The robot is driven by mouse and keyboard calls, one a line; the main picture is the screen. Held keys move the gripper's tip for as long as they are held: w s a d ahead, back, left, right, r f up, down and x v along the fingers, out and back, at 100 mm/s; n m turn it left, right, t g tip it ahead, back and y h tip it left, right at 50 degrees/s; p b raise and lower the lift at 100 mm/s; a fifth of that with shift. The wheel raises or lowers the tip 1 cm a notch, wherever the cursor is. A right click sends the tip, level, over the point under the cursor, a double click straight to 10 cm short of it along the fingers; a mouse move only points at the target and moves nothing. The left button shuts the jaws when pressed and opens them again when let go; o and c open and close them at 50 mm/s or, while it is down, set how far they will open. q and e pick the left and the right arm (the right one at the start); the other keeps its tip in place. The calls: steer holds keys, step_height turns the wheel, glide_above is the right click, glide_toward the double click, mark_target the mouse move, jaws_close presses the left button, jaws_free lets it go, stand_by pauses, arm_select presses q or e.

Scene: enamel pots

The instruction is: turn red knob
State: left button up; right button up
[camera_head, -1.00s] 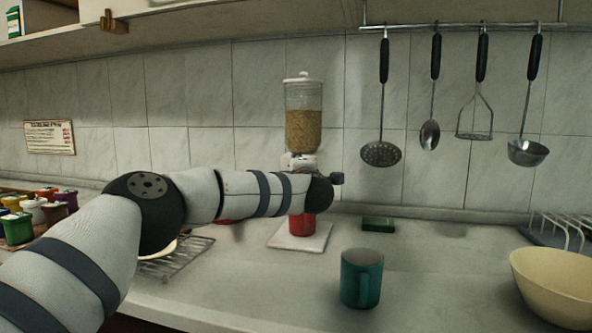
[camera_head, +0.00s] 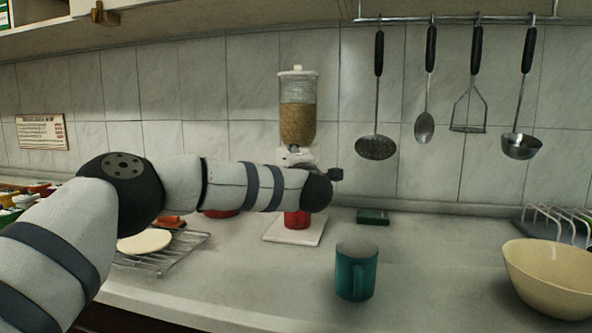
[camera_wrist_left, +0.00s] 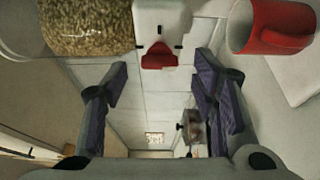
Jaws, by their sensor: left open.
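The red knob (camera_wrist_left: 160,56) sits on the white body of the grain dispenser, near the top centre of the left wrist view. My left gripper (camera_wrist_left: 161,88) is open and empty; its two dark fingers stand apart on either side, with the knob centred just beyond their tips. No contact shows. In the head view the grain dispenser (camera_head: 297,115) stands behind my left forearm, which hides the knob and most of the gripper. A red mug (camera_head: 296,220) is under the dispenser; it also shows in the left wrist view (camera_wrist_left: 285,40). My right gripper is out of view.
A teal mug (camera_head: 356,274) stands on the counter in front, with a cream bowl (camera_head: 552,275) at right. A wire rack (camera_head: 187,248) holding a pale disc (camera_head: 144,241) is at left. Utensils hang on the back wall.

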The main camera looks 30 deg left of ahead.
arm_select(q)
steer(key=v, duration=0.9)
steer(key=shift+s, duration=0.15)
steer(key=shift+d, duration=0.1)
